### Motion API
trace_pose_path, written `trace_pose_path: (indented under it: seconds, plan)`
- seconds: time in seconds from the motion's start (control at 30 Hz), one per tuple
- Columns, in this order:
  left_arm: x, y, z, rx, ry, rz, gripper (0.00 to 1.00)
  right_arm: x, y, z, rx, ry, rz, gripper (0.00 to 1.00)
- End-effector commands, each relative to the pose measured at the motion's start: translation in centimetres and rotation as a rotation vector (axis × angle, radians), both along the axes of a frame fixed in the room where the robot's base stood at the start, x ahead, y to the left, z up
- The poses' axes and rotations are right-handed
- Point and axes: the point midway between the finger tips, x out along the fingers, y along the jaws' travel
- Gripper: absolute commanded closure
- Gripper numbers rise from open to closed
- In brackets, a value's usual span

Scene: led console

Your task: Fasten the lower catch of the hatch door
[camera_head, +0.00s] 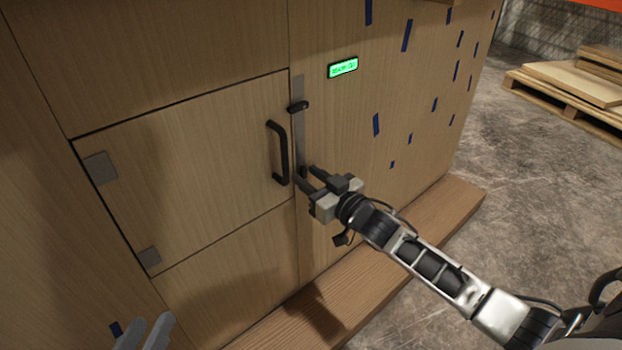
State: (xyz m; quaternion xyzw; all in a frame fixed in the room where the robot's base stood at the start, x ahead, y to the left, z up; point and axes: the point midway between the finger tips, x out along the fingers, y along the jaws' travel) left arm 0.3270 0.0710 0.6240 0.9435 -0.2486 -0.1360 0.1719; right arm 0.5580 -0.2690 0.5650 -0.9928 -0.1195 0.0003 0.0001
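The hatch door (200,165) is a wooden panel that sits flush in the wooden wall, with a black bar handle (279,152) near its right edge. The upper catch (298,106) is a small black piece lying roughly sideways on a grey metal strip (299,134) beside the door edge. The lower catch area is at the strip's lower end, largely hidden by my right gripper (311,178). The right fingertips are at or very near it; whether they close on it I cannot tell. My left gripper (146,332) shows two grey fingers, spread apart and empty, at the bottom edge.
A lit green display (343,67) is on the wall right of the door. Two grey hinge plates (99,167) are on the door's left side. A wooden ledge (440,215) runs along the wall's foot. A pallet (570,105) stands on the floor at right.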

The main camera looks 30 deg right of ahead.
Motion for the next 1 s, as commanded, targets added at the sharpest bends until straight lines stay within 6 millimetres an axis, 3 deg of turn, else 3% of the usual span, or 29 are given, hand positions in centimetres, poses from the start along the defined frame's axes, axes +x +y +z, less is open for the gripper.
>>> trace_pose_path:
  seconds: [0.03, 0.1, 0.13, 0.57, 1.0]
  plan:
    - [0.04, -0.01, 0.08, -0.001, -0.002, 0.001, 0.66, -0.01, 0.01, 0.0, 0.0, 0.0, 0.0, 0.78]
    - [0.05, -0.01, 0.11, -0.001, -0.002, 0.001, 0.66, -0.02, 0.0, 0.0, 0.0, 0.0, 0.0, 0.97]
    - [0.05, -0.01, 0.11, -0.001, -0.002, 0.001, 0.66, -0.02, 0.0, 0.0, 0.0, 0.0, 0.0, 1.0]
    - [0.09, 0.07, 0.51, 0.013, -0.009, 0.003, 0.66, -0.06, 0.09, 0.11, -0.053, -0.013, 0.0, 1.0]
    - [-0.09, 0.62, -0.31, 0.124, 0.011, 0.002, 0.66, -0.18, 0.56, 0.09, -0.381, -0.093, -0.001, 1.0]
